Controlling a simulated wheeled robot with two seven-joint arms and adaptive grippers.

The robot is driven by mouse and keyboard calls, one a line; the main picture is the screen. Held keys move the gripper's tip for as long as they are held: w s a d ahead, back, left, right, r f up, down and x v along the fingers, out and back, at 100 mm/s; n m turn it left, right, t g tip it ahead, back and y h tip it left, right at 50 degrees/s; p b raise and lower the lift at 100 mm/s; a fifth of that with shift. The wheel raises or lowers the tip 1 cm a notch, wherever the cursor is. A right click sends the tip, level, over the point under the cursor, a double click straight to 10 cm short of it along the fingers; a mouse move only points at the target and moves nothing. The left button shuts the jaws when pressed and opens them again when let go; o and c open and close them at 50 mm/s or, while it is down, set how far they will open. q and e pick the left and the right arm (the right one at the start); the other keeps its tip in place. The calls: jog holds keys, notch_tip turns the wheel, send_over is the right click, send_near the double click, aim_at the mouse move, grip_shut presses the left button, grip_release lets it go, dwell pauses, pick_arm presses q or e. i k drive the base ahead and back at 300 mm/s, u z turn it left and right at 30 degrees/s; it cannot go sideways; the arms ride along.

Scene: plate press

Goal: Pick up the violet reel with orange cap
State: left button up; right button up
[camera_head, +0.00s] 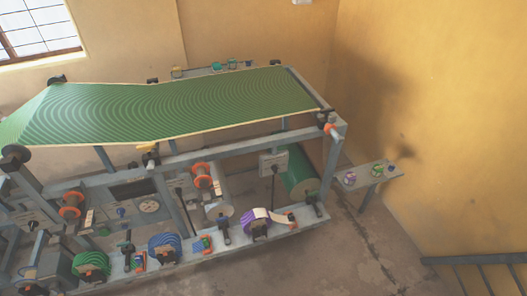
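A violet-and-white reel (258,229) sits on the front rail of the press, right of its middle. I cannot tell whether the orange part is a cap on this reel. A small pinkish-violet reel (350,178) stands on the side shelf (367,179) at the right; no orange cap can be made out on it. Neither of my grippers is in view.
Green (377,170) and blue (392,168) small items share the shelf. A green striped sheet (170,110) covers the press top. Green (90,264) and blue (165,247) reels sit on the front rail. The floor (350,250) at the right is open.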

aim_at(249, 222)
jog(key=u, duration=1.4)
jog(key=i, duration=1.1)
jog(key=z, duration=0.2)
